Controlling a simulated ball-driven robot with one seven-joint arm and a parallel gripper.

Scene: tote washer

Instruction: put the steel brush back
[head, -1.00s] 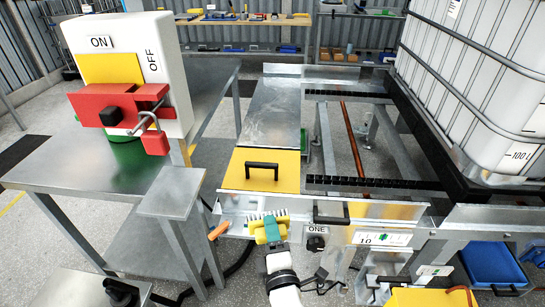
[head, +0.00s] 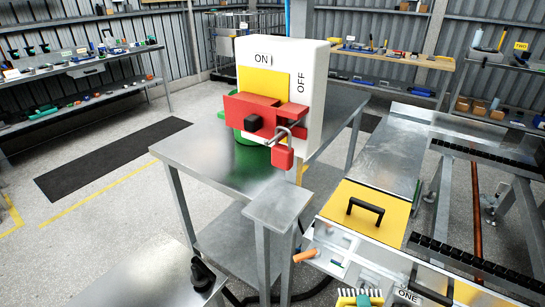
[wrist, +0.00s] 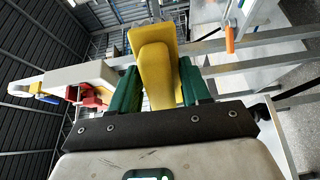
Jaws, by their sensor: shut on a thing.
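My gripper (wrist: 160,84) has green fingers, and they are shut on a yellow brush (wrist: 155,62) in the wrist view. In the head view the brush (head: 346,295) shows at the bottom edge, with a row of pale bristles on top and yellow below. The green of my gripper (head: 363,300) shows against it there, and the rest is cut off by the frame. The brush is held up in front of the metal frame's near side. I cannot tell from the bristles whether they are steel.
A yellow lid (head: 366,212) with a black handle lies on the frame to the right. Shelves with tools (head: 85,70) and a workbench (head: 390,57) line the back.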

